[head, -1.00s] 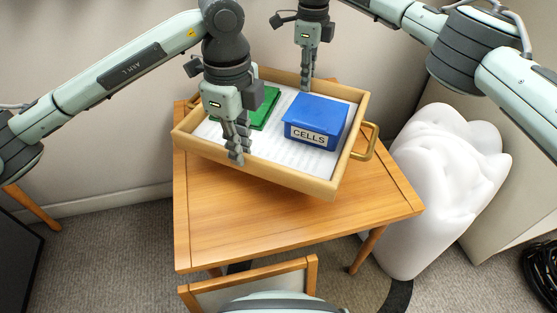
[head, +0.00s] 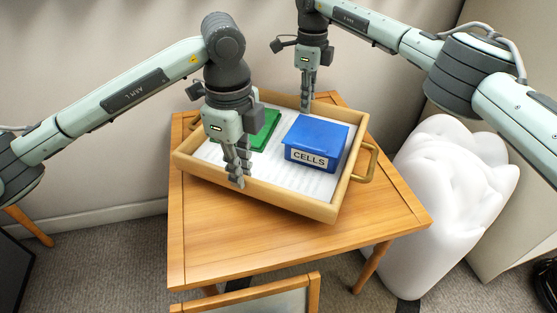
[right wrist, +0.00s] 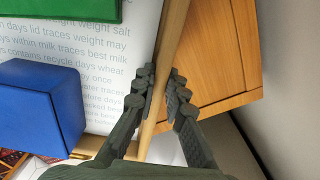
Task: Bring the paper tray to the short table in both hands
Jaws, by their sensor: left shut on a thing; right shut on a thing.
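The paper tray (head: 292,207) is a wooden tray with pale walls, a printed paper lining and a brass handle. It is over the wooden table (head: 225,240); I cannot tell whether it touches the top. It holds a blue box (head: 317,138) labelled CELLS and a green item (head: 265,130). My left gripper (head: 238,178) is shut on the near wall. My right gripper (head: 307,103) is shut on the far wall. The right wrist view shows that wall (right wrist: 172,35) passing between the fingers (right wrist: 161,92).
A chair (head: 300,290) stands at the table's near side. A large white lumpy object (head: 450,190) stands close to the table's right. A wall is close behind. The front part of the tabletop is bare.

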